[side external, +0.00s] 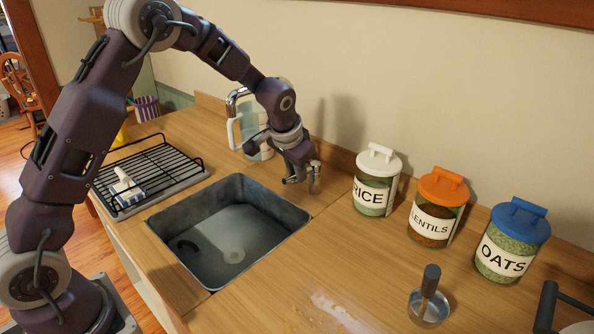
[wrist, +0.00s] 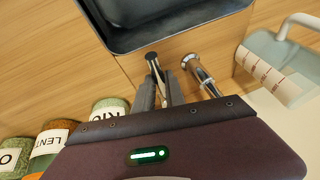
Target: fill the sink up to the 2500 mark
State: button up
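The sink rim also shows at the top of the wrist view (wrist: 185,32). My gripper (side external: 297,178) is low over the counter at the sink's back right corner. In the wrist view its grey fingers (wrist: 158,92) lie around or beside a slim chrome piece (wrist: 153,62); contact is unclear. A second chrome fitting (wrist: 192,63) stands to the right.
A jug with a marked band (wrist: 283,70) stands behind the sink, partly hidden by my arm in the side view. A black rack (side external: 150,172) with a white-and-blue brush (side external: 127,190) is left. Rice (side external: 375,182), lentils (side external: 437,207) and oats (side external: 510,243) jars stand right.

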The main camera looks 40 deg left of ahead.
jog(key=o, duration=0.4)
jog(key=shift+r, duration=0.1)
jog(key=v, duration=0.7)
dwell(0.3)
